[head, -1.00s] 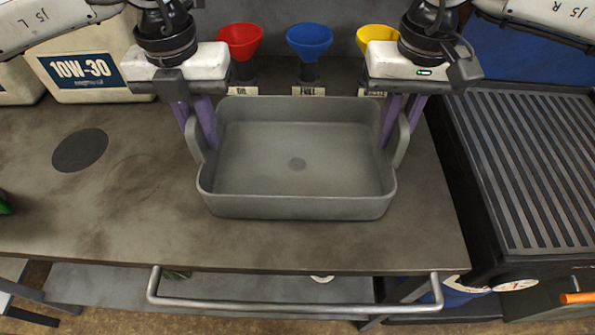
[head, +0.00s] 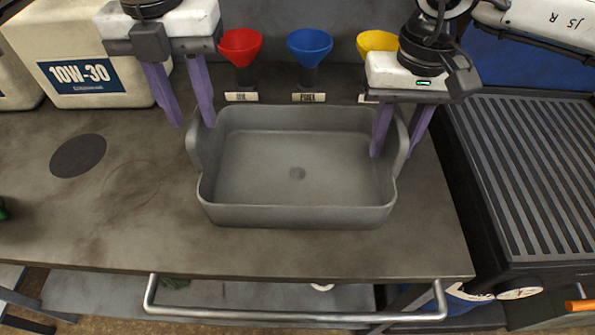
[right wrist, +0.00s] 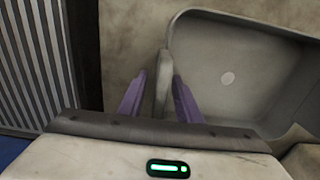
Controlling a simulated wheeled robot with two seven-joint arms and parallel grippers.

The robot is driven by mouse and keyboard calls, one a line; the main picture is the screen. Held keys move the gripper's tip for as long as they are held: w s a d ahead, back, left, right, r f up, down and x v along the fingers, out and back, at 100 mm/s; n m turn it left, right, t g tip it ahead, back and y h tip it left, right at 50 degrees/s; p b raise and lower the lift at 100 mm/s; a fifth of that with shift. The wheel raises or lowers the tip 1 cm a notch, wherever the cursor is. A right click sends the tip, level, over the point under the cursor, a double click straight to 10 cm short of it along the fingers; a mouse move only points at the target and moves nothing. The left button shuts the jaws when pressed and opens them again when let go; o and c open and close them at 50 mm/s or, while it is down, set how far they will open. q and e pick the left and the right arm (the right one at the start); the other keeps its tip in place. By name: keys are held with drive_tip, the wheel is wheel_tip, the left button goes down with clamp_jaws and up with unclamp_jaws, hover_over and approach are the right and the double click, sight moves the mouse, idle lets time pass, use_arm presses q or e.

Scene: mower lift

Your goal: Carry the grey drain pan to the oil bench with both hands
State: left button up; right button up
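The grey drain pan (head: 300,216) rests on the bench top (head: 110,225), upright and empty inside, with a raised handle at each short side. It also shows in the right wrist view (right wrist: 245,75). My right gripper (head: 392,152) is at the right handle (head: 403,150). In the right wrist view its purple fingers stand open on either side of the handle (right wrist: 163,85), with gaps showing.
Red (head: 240,47), blue (head: 309,46) and yellow (head: 376,41) funnels stand behind the pan. A 10W-30 container (head: 80,50) is at the back left. A slatted black unit (head: 530,160) stands right of the bench. A metal rail (head: 300,315) runs along the front. The bench left of the pan is mostly clear.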

use_arm(q)
wheel_tip(320, 180, up, 4)
drive_tip(key=shift+r, duration=0.45)
use_arm(e)
drive_tip(key=shift+r, duration=0.25)
wheel_tip(320, 180, up, 12)
drive_tip(key=shift+f, duration=0.2)
